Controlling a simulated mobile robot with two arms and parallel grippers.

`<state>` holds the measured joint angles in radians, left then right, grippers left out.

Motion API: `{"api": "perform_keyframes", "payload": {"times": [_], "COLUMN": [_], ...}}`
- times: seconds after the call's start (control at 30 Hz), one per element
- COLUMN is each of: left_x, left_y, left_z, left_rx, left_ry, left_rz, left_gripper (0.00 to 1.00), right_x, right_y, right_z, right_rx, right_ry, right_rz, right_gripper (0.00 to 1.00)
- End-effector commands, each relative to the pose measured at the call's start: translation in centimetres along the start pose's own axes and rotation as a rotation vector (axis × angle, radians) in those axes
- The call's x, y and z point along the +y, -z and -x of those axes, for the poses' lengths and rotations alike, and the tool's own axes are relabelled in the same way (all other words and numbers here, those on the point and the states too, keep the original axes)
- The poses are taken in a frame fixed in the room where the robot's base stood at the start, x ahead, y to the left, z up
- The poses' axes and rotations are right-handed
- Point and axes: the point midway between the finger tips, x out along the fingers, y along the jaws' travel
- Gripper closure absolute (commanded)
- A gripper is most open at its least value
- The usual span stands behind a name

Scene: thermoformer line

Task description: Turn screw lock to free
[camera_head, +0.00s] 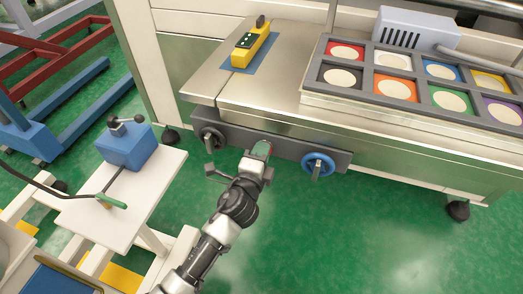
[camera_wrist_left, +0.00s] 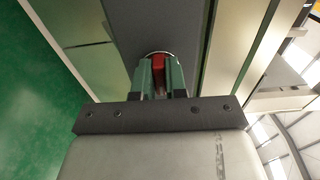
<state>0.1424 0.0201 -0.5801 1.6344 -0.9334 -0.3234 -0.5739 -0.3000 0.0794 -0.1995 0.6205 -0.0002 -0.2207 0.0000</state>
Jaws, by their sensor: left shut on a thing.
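A dark grey panel (camera_head: 290,145) runs along the front of the metal table. My left gripper (camera_head: 262,149) is at the middle of this panel, between a dark knob (camera_head: 211,139) and a blue handwheel (camera_head: 318,164). In the left wrist view, the green fingers of my left gripper (camera_wrist_left: 160,76) are shut on a small red grip (camera_wrist_left: 157,62), which looks like the screw lock. A pale round rim shows behind it against the panel. The fingers hide most of the lock, so its turn angle cannot be told. My right gripper is not in view.
A yellow device (camera_head: 254,47) lies on a blue mat on the table. A grey tray (camera_head: 310,90) with coloured squares and white discs is to its right. A white stand (camera_head: 125,205) with a blue block (camera_head: 127,148) is left of my arm. Green floor is open below.

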Motion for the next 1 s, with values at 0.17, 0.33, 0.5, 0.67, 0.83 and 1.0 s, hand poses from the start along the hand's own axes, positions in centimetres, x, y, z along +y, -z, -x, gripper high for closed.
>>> {"api": "perform_keyframes", "payload": {"times": [0.17, 0.33, 0.5, 0.67, 0.83, 1.0], "left_x": [0.1, 0.1, 0.1, 0.1, 0.1, 0.2], "left_y": [0.1, 0.1, 0.0, 0.0, 0.0, 0.0], "left_z": [0.0, 0.0, 0.0, 0.0, 0.1, 1.6], "left_rx": [0.001, 0.001, 0.001, 0.001, 0.0, 0.001], "left_ry": [-0.002, -0.002, -0.002, -0.001, -0.001, -0.003], "left_rz": [-0.01, -0.011, -0.01, -0.008, -0.007, -0.007], "left_gripper": [1.0, 1.0, 0.72, 0.62, 0.62, 0.62], "right_x": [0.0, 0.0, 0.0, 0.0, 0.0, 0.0], "right_y": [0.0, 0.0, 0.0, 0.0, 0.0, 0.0], "right_z": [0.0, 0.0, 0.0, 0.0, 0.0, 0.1], "right_rx": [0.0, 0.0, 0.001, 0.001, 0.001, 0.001], "right_ry": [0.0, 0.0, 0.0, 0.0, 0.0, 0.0], "right_rz": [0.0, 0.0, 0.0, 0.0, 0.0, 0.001], "right_gripper": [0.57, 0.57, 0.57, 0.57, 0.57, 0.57]}}
